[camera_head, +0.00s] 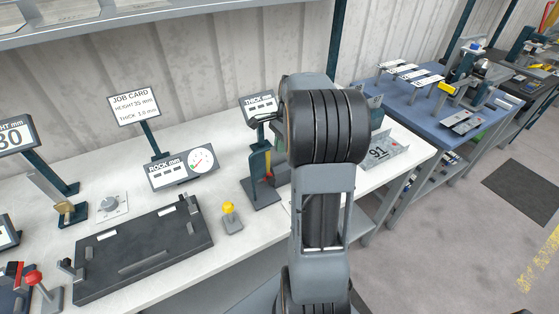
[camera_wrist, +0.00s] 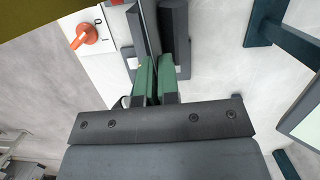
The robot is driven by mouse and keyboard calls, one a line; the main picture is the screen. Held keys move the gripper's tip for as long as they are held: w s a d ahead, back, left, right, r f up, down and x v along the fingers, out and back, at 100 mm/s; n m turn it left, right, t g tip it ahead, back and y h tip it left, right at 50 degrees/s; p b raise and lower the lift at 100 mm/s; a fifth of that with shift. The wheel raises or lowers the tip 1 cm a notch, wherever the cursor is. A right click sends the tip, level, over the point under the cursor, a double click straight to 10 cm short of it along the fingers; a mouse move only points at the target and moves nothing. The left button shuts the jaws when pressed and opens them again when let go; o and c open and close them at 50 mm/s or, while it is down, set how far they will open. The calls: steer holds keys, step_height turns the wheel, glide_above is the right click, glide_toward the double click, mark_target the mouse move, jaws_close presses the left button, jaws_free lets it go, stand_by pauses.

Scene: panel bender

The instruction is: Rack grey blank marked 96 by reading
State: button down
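My gripper (camera_wrist: 156,82) shows in the wrist view with two green fingers close together, beside a dark upright block (camera_wrist: 174,35) and a thin dark grey plate-like piece (camera_wrist: 147,28). Whether the fingers hold that piece is unclear. I cannot make out a blank marked 96. A blue table (camera_head: 452,121) at the right back carries several pale strips (camera_head: 410,75) on raised supports.
The white bench (camera_head: 232,262) holds a black fixture plate (camera_head: 145,250), a yellow-topped button (camera_head: 230,212), a dial gauge unit (camera_head: 185,168) and a job card (camera_head: 133,105). An orange switch (camera_wrist: 85,36) is left of the fingers. Grey floor (camera_head: 455,220) is open at right.

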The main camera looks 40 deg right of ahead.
steer(key=shift+r+p, duration=3.9)
steer(key=shift+r, duration=0.9)
